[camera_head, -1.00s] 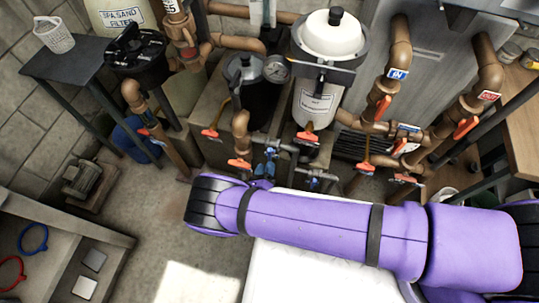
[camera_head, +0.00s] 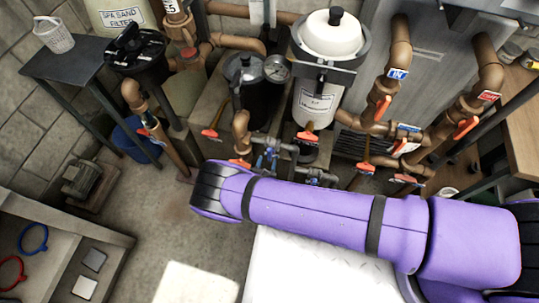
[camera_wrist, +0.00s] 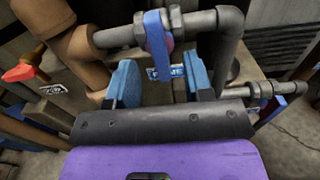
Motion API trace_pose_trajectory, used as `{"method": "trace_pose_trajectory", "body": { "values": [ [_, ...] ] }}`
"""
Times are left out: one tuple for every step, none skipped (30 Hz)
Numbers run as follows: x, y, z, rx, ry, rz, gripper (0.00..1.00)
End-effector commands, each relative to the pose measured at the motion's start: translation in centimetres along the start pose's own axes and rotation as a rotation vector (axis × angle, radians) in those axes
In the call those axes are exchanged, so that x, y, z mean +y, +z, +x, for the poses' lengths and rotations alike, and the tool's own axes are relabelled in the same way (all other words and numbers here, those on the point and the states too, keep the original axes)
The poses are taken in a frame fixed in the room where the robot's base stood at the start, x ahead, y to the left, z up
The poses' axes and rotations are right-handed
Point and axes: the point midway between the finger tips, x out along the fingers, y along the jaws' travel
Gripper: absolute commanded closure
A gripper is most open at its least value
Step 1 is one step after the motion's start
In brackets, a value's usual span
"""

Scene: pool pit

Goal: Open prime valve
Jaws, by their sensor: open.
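In the wrist view, the prime valve's blue lever (camera_wrist: 157,42) stands upright across a grey pipe. A small blue label reading "PRIME" (camera_wrist: 165,72) shows just below it. My gripper (camera_wrist: 161,82) is open, with one blue finger on each side of the label. The lever appears in line with the gap between the fingers; contact cannot be told. Blue handles (camera_head: 271,157) on grey pipework show in the head view, just above my purple arm. The arm covers much of my gripper there.
A second blue handle (camera_wrist: 270,108) is on the pipe to the right. Brown pipes with orange handles (camera_head: 307,137) crowd the area. A white-lidded canister (camera_head: 330,40) and a black pump pot (camera_head: 250,95) stand behind. Floor (camera_head: 160,220) is open at left.

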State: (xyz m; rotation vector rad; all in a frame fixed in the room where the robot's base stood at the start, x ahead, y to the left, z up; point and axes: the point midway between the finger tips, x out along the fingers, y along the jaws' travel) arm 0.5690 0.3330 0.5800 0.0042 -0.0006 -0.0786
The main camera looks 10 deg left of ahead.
Motion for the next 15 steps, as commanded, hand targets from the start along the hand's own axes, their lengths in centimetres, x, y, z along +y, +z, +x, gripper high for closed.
{"method": "trace_pose_trajectory", "body": {
  "values": [
    [0.0, 0.0, 0.5, 0.001, 0.0, -0.001, 0.53],
    [0.0, 0.0, 0.8, 0.001, 0.0, -0.001, 0.53],
    [0.0, 0.0, 1.1, 0.0, 0.0, -0.002, 0.53],
    [0.0, 0.0, 1.3, 0.0, 0.0, -0.002, 0.53],
    [0.0, 0.0, 1.4, 0.0, 0.0, -0.003, 0.53],
    [0.0, 0.0, 1.6, 0.001, 0.0, -0.003, 0.53],
    [0.0, 0.0, 1.6, 0.001, 0.0, -0.003, 0.53],
    [0.0, 0.0, 1.7, 0.001, 0.0, -0.003, 0.53],
    [0.0, 0.0, 1.7, 0.001, 0.0, -0.004, 0.53],
    [0.0, 0.0, 1.7, 0.001, 0.0, -0.004, 0.53],
    [0.0, 0.0, 1.8, 0.001, 0.0, -0.004, 0.53],
    [0.0, 0.0, 1.7, 0.001, 0.0, -0.004, 0.53],
    [0.0, 0.0, 1.7, 0.001, 0.0, -0.004, 0.53],
    [0.0, 0.0, 1.7, 0.001, 0.0, -0.004, 0.53],
    [0.0, 0.0, 1.7, 0.001, 0.0, -0.004, 0.53]
  ]
}}
